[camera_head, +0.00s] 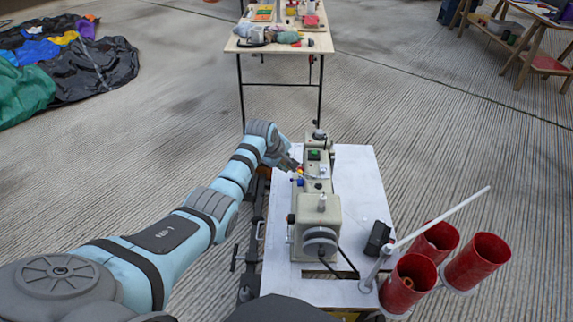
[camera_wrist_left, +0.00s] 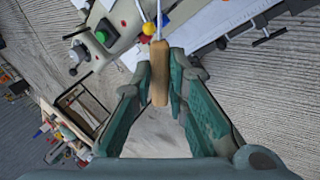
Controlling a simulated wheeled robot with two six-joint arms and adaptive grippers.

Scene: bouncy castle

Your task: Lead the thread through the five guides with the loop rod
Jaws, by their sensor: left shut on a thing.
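The sewing machine (camera_head: 318,215) is beige and stands on a white table. My left gripper (camera_head: 295,166) is at its left side, by small coloured parts. In the left wrist view the gripper (camera_wrist_left: 161,66) is shut on the wooden handle (camera_wrist_left: 158,83) of the loop rod. The rod's thin metal shaft (camera_wrist_left: 159,18) points away from the gripper, past a yellow ball (camera_wrist_left: 149,28) near the machine. The rod's tip is out of that view. I cannot make out the loop, or tell which small parts are guides. The thread is too fine to follow. My right gripper is not in view.
Another table (camera_head: 290,45) with goods stands beyond, with open floor between.

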